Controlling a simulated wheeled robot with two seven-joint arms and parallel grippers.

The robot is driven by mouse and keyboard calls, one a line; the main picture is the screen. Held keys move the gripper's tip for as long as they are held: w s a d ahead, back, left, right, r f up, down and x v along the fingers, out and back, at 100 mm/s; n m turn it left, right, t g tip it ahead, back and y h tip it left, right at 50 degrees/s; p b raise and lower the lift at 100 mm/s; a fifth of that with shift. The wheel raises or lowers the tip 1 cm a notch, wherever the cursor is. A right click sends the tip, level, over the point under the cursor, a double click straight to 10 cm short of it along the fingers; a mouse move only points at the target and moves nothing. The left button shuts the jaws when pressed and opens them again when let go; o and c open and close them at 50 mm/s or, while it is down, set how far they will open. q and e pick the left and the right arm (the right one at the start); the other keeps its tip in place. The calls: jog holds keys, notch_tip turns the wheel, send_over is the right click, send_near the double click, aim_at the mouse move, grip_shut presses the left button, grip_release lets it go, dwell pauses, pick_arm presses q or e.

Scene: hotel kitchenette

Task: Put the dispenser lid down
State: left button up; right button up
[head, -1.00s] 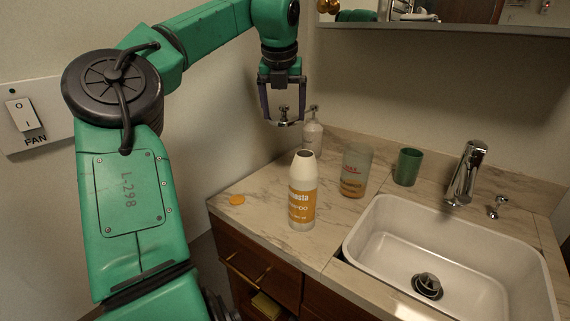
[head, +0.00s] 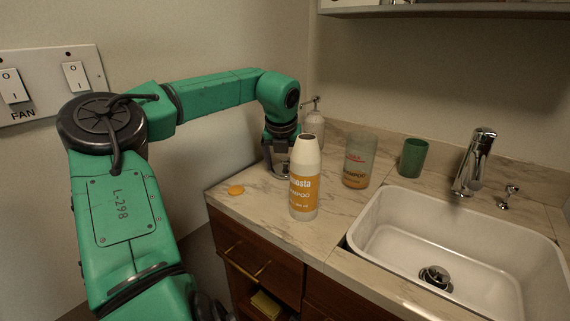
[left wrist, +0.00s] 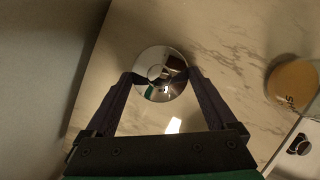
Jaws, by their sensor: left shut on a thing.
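The dispenser lid (left wrist: 160,75) is a round, mirror-like chrome disc with a small knob, seen from above in the left wrist view. My left gripper (left wrist: 162,77) is shut on it, one fingertip on each side of the knob. In the head view the left gripper (head: 281,168) is low over the back left of the counter, behind and left of the white shampoo bottle (head: 305,165). The lid is mostly hidden there by the gripper and bottle. I cannot tell whether it touches the counter. My right gripper is not in view.
A pump bottle (head: 314,130) stands behind the gripper. A tumbler with orange contents (head: 358,160), a green cup (head: 412,157) and the sink (head: 450,225) are to the right. An orange disc (head: 236,190) lies at the counter's left edge. The wall is close on the left.

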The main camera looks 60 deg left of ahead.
pick_arm(q)
jog(key=shift+f, duration=0.15)
jog(key=o, duration=1)
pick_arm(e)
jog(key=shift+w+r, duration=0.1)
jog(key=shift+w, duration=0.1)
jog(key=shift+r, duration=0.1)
pick_arm(q)
jog(key=p+v, duration=0.1)
jog(key=v, duration=1.1)
jog(key=shift+r, duration=0.25)
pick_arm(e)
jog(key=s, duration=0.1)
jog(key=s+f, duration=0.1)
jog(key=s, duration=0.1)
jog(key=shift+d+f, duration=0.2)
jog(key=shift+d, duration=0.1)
